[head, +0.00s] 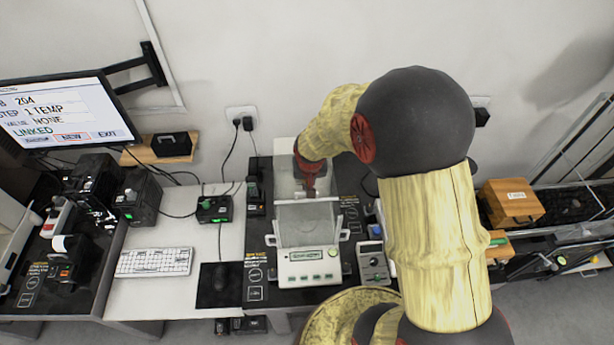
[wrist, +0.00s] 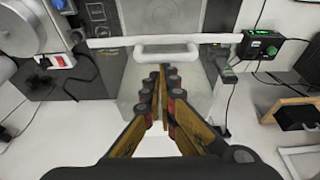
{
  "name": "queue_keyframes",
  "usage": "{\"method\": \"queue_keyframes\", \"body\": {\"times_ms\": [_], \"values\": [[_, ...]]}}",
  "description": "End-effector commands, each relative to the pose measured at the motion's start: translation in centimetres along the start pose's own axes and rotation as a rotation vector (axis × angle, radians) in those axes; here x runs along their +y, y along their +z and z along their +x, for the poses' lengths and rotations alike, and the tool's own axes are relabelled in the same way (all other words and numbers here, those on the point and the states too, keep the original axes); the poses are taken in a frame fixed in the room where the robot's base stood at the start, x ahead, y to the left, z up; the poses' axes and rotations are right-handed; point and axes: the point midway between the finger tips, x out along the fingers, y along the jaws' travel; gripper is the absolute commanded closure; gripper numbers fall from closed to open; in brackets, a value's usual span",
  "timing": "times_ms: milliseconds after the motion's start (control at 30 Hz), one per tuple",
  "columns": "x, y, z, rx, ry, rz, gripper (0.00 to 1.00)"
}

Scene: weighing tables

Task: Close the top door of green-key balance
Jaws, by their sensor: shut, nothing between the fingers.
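The balance (head: 309,268) with green keys stands on the dark table in the middle of the head view. Its clear top door (head: 283,180) appears slid back, behind the weighing chamber (head: 305,222). In the wrist view the door's white handle (wrist: 165,52) stands just beyond my fingertips, beside a pale crossbar (wrist: 110,43). My gripper (head: 309,189) is shut and empty over the clear door panel, behind the handle. The fingertips also show in the wrist view (wrist: 167,72); whether they touch the handle I cannot tell.
A small green-lit device (head: 214,208) and a black mouse pad (head: 219,285) lie left of the balance. A grey keypad unit (head: 373,262) stands close on its right. A wall socket (head: 241,119) with cables is behind. A wooden box (head: 510,201) sits far right.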

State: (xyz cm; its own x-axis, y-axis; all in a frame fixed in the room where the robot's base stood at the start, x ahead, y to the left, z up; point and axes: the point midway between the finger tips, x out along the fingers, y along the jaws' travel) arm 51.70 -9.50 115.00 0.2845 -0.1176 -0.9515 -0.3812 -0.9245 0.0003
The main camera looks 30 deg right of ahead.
Motion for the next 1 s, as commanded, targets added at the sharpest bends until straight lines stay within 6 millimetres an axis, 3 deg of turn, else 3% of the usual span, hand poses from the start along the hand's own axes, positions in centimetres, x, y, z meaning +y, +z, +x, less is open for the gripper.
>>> {"method": "queue_keyframes", "body": {"times_ms": [200, 400, 1000], "values": [[-0.1, 3.9, -1.1, 0.001, -0.001, 0.0, 1.0], [-0.1, 5.9, -1.9, 0.001, -0.001, -0.001, 1.0], [0.0, 6.8, -1.9, -0.007, 0.002, 0.0, 1.0]]}}
